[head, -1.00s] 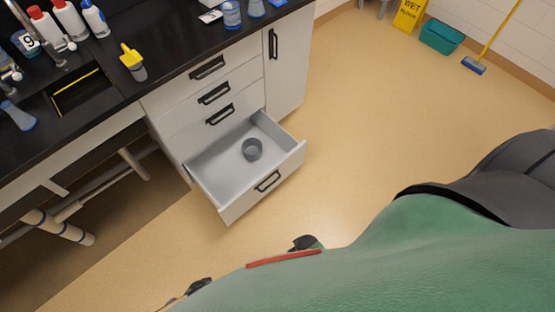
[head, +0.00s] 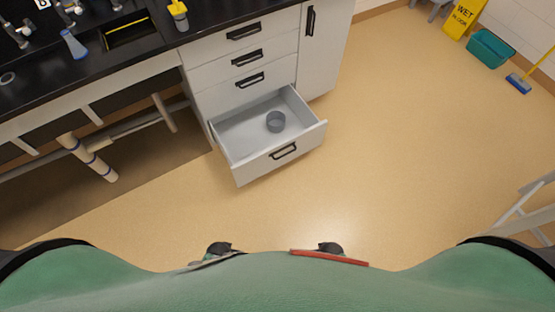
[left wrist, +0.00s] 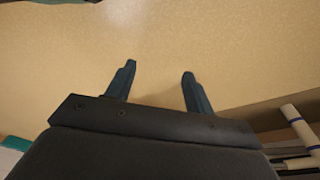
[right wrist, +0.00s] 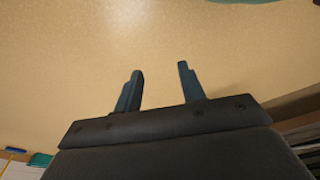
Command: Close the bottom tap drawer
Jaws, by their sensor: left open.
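The bottom drawer (head: 232,164) of the white cabinet is pulled well out in the head view, with its black handle (head: 284,151) on the front panel. A small grey round container (head: 275,122) sits inside it. My left gripper shows in the left wrist view (left wrist: 158,85), with two fingers apart and nothing between them, over bare floor. My right gripper shows in the right wrist view (right wrist: 158,85), fingers also apart and empty, over floor. Neither gripper's fingers show in the head view, and neither is touching the drawer.
Several closed drawers (head: 277,62) are above the open one, under a black counter (head: 210,12). White pipes (head: 92,160) run under the counter at left. A teal bin (head: 490,48), a yellow wet-floor sign (head: 463,18) and a broom (head: 519,84) stand at back right. The floor before the drawer is clear.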

